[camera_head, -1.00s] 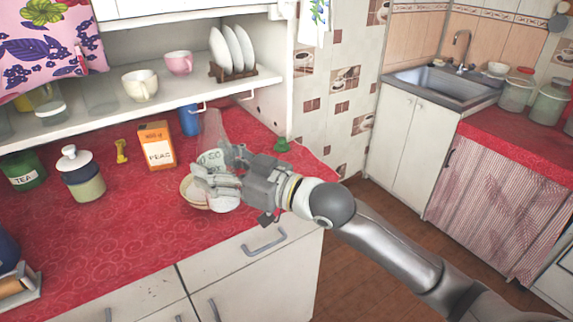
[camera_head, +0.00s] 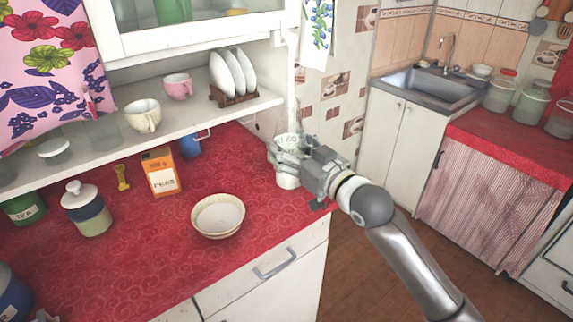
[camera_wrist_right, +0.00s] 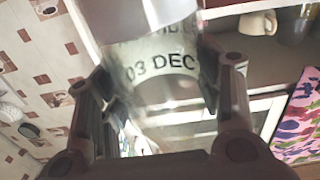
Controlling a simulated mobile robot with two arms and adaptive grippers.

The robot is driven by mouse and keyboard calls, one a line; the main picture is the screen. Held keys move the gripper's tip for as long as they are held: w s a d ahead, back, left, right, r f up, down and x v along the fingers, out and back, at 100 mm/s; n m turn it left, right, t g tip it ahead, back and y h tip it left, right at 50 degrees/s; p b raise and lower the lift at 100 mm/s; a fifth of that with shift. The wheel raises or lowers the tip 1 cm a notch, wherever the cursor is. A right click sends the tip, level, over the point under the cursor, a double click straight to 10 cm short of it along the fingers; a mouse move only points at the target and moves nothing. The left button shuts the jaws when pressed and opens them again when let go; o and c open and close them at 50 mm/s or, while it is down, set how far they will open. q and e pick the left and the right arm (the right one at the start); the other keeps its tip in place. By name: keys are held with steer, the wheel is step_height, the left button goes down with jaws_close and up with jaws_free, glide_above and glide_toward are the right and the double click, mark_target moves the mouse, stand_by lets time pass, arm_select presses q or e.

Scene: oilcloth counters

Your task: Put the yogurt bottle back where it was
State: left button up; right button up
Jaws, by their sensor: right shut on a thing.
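My right gripper (camera_head: 285,157) is shut on the yogurt bottle, a clear and whitish bottle (camera_head: 288,181) with a pale printed label. It holds the bottle roughly upright near the right end of the red counter (camera_head: 235,290). I cannot tell whether the bottle's base touches the counter. In the right wrist view the bottle (camera_wrist_right: 165,62) fills the space between the fingers, and its label reads "03 DEC".
A cream bowl (camera_head: 218,216) stands left of the gripper. Farther left are an orange peas box (camera_head: 161,172), blue mug (camera_head: 190,145), yellow object (camera_head: 122,178) and lidded jar (camera_head: 87,212). A shelf (camera_head: 150,143) with cups and plates overhangs the back.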

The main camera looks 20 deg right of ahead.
steer(key=w, duration=0.1)
steer(key=w+f, duration=0.1)
steer(key=w, duration=0.1)
steer(key=shift+w+d+f, duration=0.15)
steer(key=shift+w+d, duration=0.05)
steer(key=shift+w, duration=0.05)
arm_select(q)
steer(key=shift+w+a+r+p, duration=0.1)
steer(key=shift+w+r+p, duration=0.2)
steer(key=shift+r+p, duration=0.2)
steer(key=shift+w+a+r+p, duration=0.1)
steer(key=shift+w+r+p, duration=0.25)
steer(key=shift+r, duration=0.25)
arm_select(e)
steer(key=w+f, duration=0.4)
steer(key=f, duration=0.4)
steer(key=shift+w+d+f, duration=0.2)
steer(key=shift+d+f, duration=0.15)
steer(key=shift+d, duration=0.05)
arm_select(q)
steer(key=shift+s+f, duration=0.1)
arm_select(e)
steer(key=shift+f, duration=0.15)
steer(key=o, duration=1.5)
steer(key=shift+f, duration=0.1)
